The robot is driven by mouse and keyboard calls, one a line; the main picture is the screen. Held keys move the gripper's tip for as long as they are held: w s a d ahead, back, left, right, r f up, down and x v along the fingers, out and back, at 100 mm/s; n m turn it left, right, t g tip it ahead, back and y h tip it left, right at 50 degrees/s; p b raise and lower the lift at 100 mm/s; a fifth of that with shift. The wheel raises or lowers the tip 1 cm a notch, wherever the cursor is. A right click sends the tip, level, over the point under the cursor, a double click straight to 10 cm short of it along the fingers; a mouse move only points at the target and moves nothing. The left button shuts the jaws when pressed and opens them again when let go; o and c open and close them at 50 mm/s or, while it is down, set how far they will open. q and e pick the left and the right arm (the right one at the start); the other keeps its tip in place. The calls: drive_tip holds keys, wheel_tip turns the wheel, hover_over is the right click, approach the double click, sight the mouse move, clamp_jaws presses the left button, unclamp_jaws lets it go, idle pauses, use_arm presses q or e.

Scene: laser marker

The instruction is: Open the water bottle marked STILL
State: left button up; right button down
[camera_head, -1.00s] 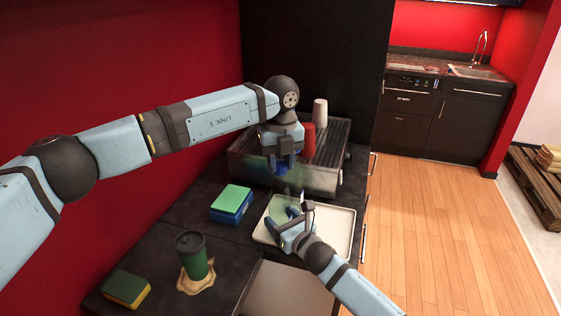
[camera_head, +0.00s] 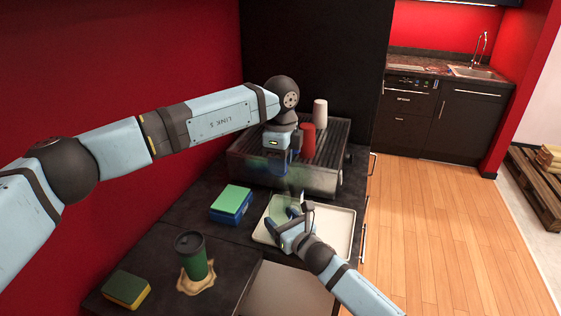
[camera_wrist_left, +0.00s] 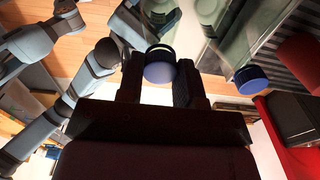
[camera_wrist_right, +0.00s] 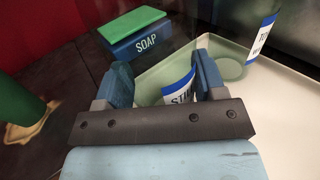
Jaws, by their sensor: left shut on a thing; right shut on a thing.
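The STILL bottle, pale green and clear, stands on a cream tray (camera_head: 340,219); its label (camera_wrist_right: 179,89) shows partly in the right wrist view. My right gripper (camera_head: 293,214) is shut around its body, with a finger on each side. My left gripper (camera_head: 281,172) is above, pointing down, shut on the bottle's blue cap (camera_wrist_left: 160,68). I cannot tell whether the cap is still seated on the neck. A second bottle (camera_wrist_right: 243,48) with a partly visible "TO" label stands close by on the tray; its blue cap (camera_wrist_left: 251,80) shows in the left wrist view.
A green-topped blue SOAP block (camera_head: 231,203) lies left of the tray. A dark green tumbler (camera_head: 195,262) stands in a brown spill, beside a green and yellow sponge (camera_head: 126,288). A metal machine (camera_head: 250,160) behind the tray carries a red cup (camera_head: 308,139) and white cups (camera_head: 320,112).

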use_arm(q)
drive_tip(key=shift+r, duration=0.25)
drive_tip(key=shift+r, duration=0.85)
drive_tip(key=shift+r, duration=2.05)
use_arm(e)
drive_tip(key=shift+c, duration=0.6)
unclamp_jaws()
